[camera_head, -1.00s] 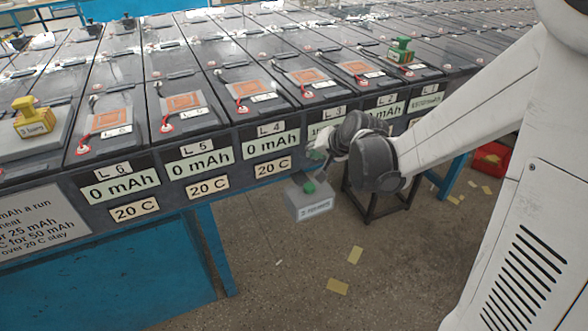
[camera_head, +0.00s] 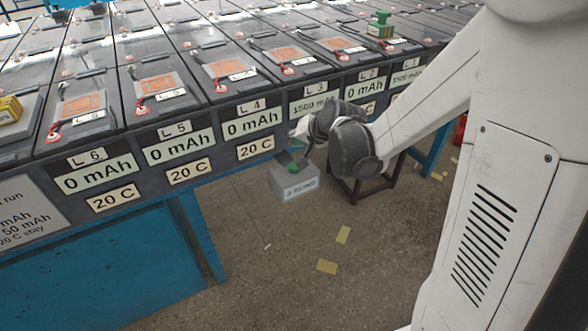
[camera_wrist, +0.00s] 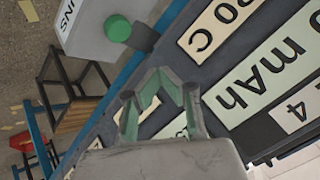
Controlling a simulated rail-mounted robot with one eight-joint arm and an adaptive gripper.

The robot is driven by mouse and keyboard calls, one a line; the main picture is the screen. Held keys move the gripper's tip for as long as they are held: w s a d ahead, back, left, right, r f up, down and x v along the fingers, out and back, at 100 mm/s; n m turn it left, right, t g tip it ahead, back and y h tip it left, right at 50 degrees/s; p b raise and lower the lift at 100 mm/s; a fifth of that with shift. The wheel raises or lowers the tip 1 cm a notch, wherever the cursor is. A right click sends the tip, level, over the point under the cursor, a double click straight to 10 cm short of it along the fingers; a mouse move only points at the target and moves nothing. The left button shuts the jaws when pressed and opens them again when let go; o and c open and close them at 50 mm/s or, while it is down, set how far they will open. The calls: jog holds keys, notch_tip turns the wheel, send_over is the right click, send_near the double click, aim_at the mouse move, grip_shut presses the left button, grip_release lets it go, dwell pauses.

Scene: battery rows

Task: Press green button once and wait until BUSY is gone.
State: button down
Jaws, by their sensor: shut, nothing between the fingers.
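The green button (camera_head: 294,168) sits on a small grey box (camera_head: 284,183) below the front edge of the battery bench. The box bears a label ending in "RUNS"; its number is too small to read surely. The wrist view shows the round green button (camera_wrist: 118,28) and the box's pale side (camera_wrist: 88,38) at the upper left. My gripper (camera_wrist: 163,78) is shut and empty, its fingertips apart from the button in the picture. In the head view its fingertips are hard to make out beside the dark wrist. I can read no BUSY word.
Battery rows fill the bench (camera_head: 215,165). Front labels L_6, L_5 and L_4 read 0 mAh and 20 C; L_3 (camera_head: 313,104) seems to read 1500 mAh. A green block (camera_head: 380,24) and a yellow block (camera_head: 8,110) stand on batteries. A dark stool (camera_head: 360,188) stands behind the box.

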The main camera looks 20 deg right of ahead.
aim_at(295, 166)
jog(key=shift+f+b, duration=2.15)
jog(key=shift+f, duration=1)
jog(key=shift+f+b, duration=0.4)
jog(key=shift+b, duration=0.05)
jog(key=shift+f+b, duration=0.4)
jog(key=shift+f, duration=0.05)
jog(key=shift+r, duration=0.15)
jog(key=shift+r+p, duration=0.6)
jog(key=shift+r, duration=0.15)
jog(key=shift+r+p, duration=1.8)
jog(key=shift+r, duration=0.7)
